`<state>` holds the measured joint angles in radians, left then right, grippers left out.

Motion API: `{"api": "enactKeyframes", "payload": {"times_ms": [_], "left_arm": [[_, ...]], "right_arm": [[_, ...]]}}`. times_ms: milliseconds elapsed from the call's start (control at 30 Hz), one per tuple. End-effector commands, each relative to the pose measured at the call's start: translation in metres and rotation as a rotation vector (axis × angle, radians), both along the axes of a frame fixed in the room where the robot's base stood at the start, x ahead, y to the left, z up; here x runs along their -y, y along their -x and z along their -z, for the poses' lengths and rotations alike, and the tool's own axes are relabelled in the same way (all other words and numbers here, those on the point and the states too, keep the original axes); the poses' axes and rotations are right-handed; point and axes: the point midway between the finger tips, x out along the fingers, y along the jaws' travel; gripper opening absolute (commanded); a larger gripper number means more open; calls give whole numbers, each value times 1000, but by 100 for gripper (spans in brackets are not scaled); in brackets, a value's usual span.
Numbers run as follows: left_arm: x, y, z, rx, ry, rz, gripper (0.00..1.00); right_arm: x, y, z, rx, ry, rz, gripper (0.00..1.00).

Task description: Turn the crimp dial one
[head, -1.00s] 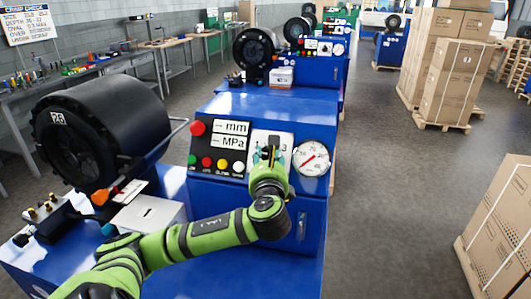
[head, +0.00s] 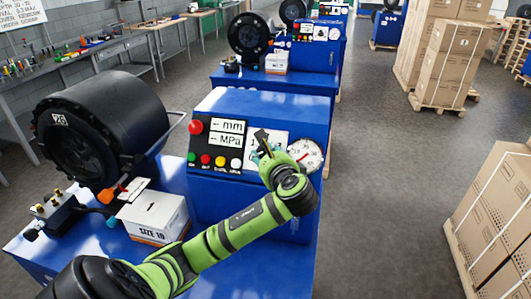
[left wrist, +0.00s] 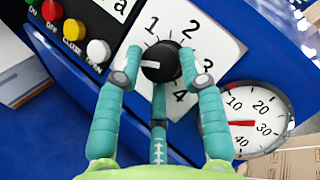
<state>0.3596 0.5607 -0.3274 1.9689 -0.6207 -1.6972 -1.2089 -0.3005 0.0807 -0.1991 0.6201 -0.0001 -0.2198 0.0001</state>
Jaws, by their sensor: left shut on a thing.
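The crimp dial is a black round knob (left wrist: 162,61) on a white plate (left wrist: 212,48) with the numbers 1 to 4 around it. A white mark on the knob points left in the left wrist view, below the 1 and away from the 2, 3 and 4. My left gripper (left wrist: 160,70) has teal fingers closed on the knob from both sides, with a third finger below it. In the head view, my left gripper (head: 264,145) is at the panel and hides the knob and most numbers. My right gripper is in neither view.
A pressure gauge (head: 306,154) sits right of the dial. A red button (head: 195,127), small coloured buttons and displays sit left. A black crimper head (head: 100,125), a white box (head: 153,216) and a valve block (head: 50,210) stand left. Stacked cartons (head: 497,210) stand right across open floor.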

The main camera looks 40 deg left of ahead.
Motion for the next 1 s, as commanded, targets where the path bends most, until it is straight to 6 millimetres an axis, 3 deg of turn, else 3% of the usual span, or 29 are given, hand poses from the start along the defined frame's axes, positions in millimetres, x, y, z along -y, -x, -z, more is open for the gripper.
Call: {"api": "enactKeyframes", "payload": {"times_ms": [33,400,433,467,1000], "left_arm": [[-4,-1,-11,26,-10,-8,7],[-4,-1,-11,30,-7,-11,7],[-4,-1,-11,30,-7,-11,48],[-4,-1,-11,30,-7,-11,60],[3,2,-6,15,-1,-5,60]], "right_arm": [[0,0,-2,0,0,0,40],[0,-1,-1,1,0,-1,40],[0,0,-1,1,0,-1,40],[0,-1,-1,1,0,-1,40],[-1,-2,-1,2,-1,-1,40]]}}
